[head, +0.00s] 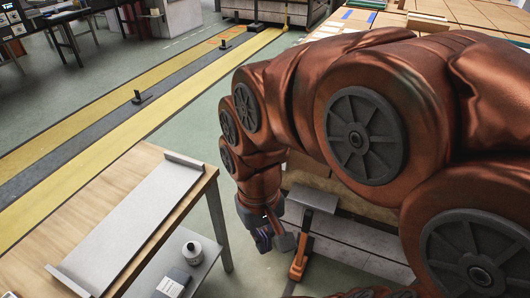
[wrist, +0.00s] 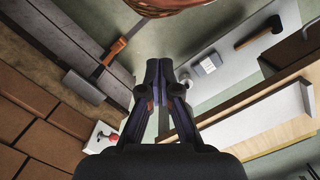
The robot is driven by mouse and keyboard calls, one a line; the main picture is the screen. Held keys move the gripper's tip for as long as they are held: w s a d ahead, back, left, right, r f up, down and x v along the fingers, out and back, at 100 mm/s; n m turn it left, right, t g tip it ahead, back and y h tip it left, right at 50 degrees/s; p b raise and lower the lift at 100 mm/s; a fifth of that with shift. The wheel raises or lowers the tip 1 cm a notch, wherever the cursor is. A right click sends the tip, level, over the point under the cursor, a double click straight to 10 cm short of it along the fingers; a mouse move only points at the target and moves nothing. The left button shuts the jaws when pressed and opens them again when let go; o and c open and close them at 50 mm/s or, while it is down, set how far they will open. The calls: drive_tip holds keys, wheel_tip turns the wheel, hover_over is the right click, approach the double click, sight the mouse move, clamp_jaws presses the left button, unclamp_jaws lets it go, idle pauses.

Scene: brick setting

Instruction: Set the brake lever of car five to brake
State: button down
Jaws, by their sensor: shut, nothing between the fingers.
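An orange lever (head: 300,256) stands tilted beside the car's side, just right of my gripper (head: 264,240) in the head view. The lever also shows in the wrist view (wrist: 118,47), at upper left, lying beyond and left of the fingertips. My gripper (wrist: 160,66) is shut and empty, with a visible gap between it and the lever in the wrist view. The car (head: 345,236) has a pale grey side and is partly hidden behind my arm. Bricks (wrist: 30,122) fill the left of the wrist view. No car number is readable.
A wooden table (head: 205,190) with a white tray (head: 135,222) stands left of my gripper. Floor shows between table and car. Yellow-striped track (head: 100,120) runs behind.

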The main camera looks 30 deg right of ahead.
drive_tip(key=w+d+m+t+b, duration=0.1)
drive_tip(key=w+d+m, duration=0.5)
drive_tip(key=w+d, duration=0.7)
drive_tip(key=w+d+f+m+t+h+b, duration=0.1)
drive_tip(key=w+d+m, duration=0.4)
drive_tip(key=w+d, duration=0.8)
drive_tip(key=w+t+b, duration=0.1)
drive_tip(key=w+b, duration=0.1)
drive_tip(key=w, duration=0.3)
drive_tip(key=shift+w+m+t, duration=0.25)
drive_tip(key=shift+m+t, duration=0.05)
drive_tip(key=shift+m, duration=0.1)
drive_tip(key=shift+s+a+p+x, duration=0.2)
drive_tip(key=shift+a+p+x, duration=0.3)
drive_tip(key=shift+x, duration=1.65)
drive_tip(key=shift+s+a+p+x, duration=0.15)
drive_tip(key=shift+a+p+x, duration=0.35)
drive_tip(key=shift+x, duration=1.65)
drive_tip(key=shift+s+a+p+x, duration=0.3)
drive_tip(key=shift+p+x, duration=0.35)
drive_tip(key=shift+x, duration=1.5)
drive_tip(key=shift+a+f+b, duration=0.15)
drive_tip(key=shift+f+b, duration=0.15)
drive_tip(key=shift+f, duration=0.1)
